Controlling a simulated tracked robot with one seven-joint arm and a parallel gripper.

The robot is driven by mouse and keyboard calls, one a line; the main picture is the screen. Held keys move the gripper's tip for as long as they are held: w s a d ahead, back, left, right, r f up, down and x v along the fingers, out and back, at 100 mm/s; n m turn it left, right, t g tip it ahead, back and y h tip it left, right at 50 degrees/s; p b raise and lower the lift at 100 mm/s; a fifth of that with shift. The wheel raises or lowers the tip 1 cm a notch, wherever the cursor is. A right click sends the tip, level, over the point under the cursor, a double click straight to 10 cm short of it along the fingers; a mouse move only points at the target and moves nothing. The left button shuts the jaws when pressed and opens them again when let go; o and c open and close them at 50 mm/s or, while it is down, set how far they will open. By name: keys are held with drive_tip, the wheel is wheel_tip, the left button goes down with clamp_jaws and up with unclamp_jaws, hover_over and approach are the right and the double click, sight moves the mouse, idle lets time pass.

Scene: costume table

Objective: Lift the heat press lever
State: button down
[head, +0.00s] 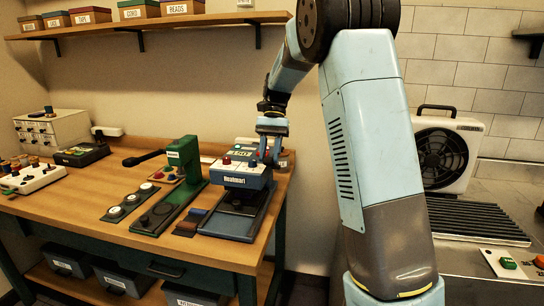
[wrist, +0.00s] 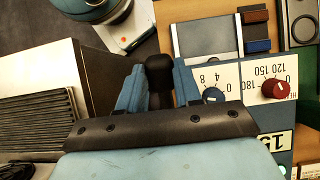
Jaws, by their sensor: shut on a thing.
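The heat press (head: 240,178), blue and white with a "Heatmori" label, stands near the right end of the wooden table. Its front panel with a red dial and a blue dial also shows in the wrist view (wrist: 243,90). My gripper (head: 269,152) is at the right side of the press head. In the wrist view my gripper (wrist: 159,88) has its two blue fingers shut on the black knob of the lever (wrist: 159,70). The lever's shaft is hidden by my gripper in both views. A gap shows between the press head and its dark base.
A green press (head: 182,170) stands just left of the heat press. A strip with white discs (head: 131,202) lies before it. A shelf with boxes (head: 150,25) hangs above. A white fan unit (head: 447,150) stands at the right. The table's left front (head: 75,200) is clear.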

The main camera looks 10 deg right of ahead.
drive_tip(key=shift+w, duration=0.2)
drive_tip(key=c, duration=1.2)
unclamp_jaws()
drive_tip(key=shift+o, duration=0.5)
drive_tip(key=shift+w+d, duration=0.1)
drive_tip(key=shift+w, duration=0.05)
drive_tip(key=o, duration=0.3)
drive_tip(key=shift+o, duration=0.2)
drive_tip(key=shift+r, duration=0.1)
drive_tip(key=v, duration=1.3)
drive_tip(key=shift+w+d+r, duration=0.1)
drive_tip(key=shift+r, duration=0.1)
